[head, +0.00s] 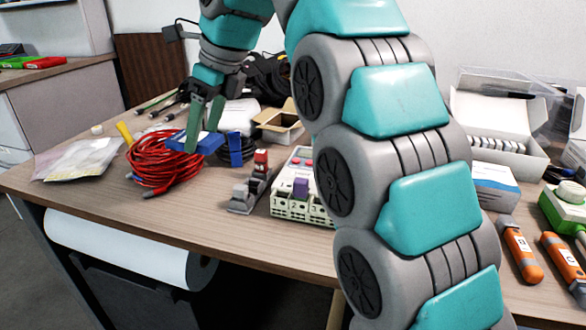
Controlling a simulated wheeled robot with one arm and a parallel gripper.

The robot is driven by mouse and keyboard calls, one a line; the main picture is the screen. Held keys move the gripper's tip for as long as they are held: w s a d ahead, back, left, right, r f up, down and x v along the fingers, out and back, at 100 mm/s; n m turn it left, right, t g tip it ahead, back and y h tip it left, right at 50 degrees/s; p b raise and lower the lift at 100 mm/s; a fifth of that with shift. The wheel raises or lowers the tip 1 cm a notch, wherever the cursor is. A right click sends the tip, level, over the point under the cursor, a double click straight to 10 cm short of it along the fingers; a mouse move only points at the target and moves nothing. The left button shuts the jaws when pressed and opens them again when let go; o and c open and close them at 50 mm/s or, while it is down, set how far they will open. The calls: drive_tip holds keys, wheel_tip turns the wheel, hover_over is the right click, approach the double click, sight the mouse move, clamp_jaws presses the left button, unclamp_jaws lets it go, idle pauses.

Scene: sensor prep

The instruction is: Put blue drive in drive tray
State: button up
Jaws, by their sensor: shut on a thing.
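My gripper (204,134) is in the head view at the left-centre, pointing down over the table. Its teal fingers are shut on the blue drive (208,145), a flat blue block. The drive is beside the right edge of the red cable coil; I cannot tell whether it touches the coil. My arm hides the tray's right part.
A red coiled cable (160,165) lies under and left of my gripper. A grey holder with a red block (261,158) stands beside the tray. An open cardboard box (279,126) is behind.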

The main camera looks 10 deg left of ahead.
drive_tip(key=b, duration=0.2)
hover_over(207, 194)
drive_tip(key=d, duration=0.2)
drive_tip(key=f, duration=0.5)
drive_tip(key=shift+a+f, duration=0.1)
drive_tip(key=shift+a, duration=0.15)
drive_tip(key=shift+f, duration=2.5)
drive_tip(key=o, duration=1.5)
drive_tip(key=shift+c, duration=0.2)
drive_tip(key=shift+r, duration=0.1)
